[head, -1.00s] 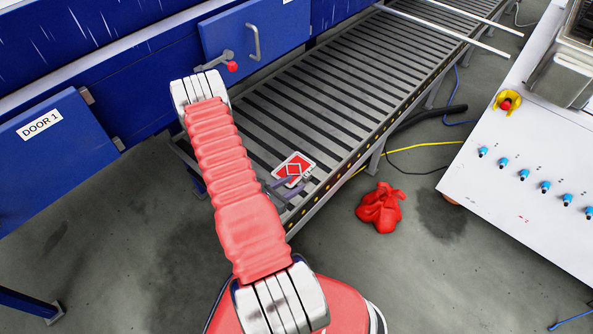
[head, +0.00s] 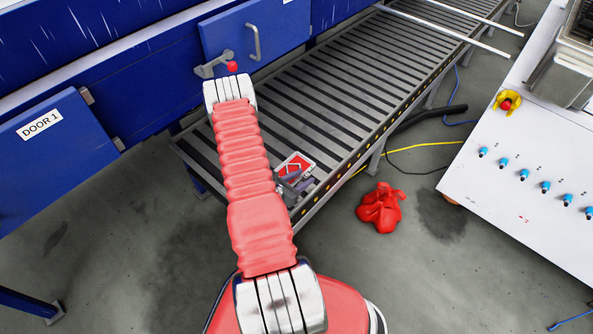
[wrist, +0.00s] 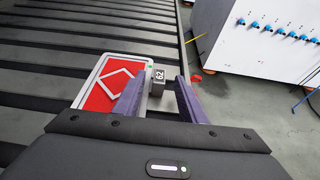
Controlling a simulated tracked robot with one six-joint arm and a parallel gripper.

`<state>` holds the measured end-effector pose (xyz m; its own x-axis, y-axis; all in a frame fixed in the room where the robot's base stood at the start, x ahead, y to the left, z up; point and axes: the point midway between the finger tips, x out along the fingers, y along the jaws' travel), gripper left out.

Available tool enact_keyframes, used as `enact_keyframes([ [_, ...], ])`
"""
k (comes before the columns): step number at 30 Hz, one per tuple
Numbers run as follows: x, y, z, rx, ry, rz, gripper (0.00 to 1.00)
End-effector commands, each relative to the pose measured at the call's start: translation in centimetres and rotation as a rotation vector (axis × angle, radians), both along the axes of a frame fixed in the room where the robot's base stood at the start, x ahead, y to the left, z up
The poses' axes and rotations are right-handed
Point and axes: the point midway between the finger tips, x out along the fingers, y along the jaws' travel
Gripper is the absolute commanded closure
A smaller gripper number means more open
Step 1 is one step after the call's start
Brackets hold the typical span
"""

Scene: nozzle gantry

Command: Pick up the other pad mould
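The pad mould (head: 295,162) is a red plate with a pale rim and a pale diamond outline. It lies flat on the near end of the roller conveyor, partly hidden by my arm and gripper in the head view. The mould also shows in the wrist view (wrist: 100,98), left of the fingers. A small grey block marked "62" (wrist: 158,74) stands at its right edge. My gripper (wrist: 160,92) is open, its two purple fingers apart with the block in the gap between them. I cannot tell whether either finger touches it.
The roller conveyor (head: 345,75) runs to the upper right beside a blue machine with a door handle (head: 253,42). A white control cabinet (head: 530,160) with blue knobs stands at right. A crumpled red object (head: 380,208) and cables lie on the floor.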

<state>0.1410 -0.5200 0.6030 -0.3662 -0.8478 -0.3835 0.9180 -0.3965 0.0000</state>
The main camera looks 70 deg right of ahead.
Motion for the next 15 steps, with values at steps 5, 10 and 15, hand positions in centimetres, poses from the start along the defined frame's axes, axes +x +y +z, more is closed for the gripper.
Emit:
enact_keyframes([
  [5,-0.52,-1.16,-0.5,0.0,0.0,0.0,0.62],
  [10,-0.52,-1.21,-0.5,-0.001,0.001,0.0,0.62],
  [15,-0.53,-1.2,-0.5,-0.001,0.001,0.0,0.62],
])
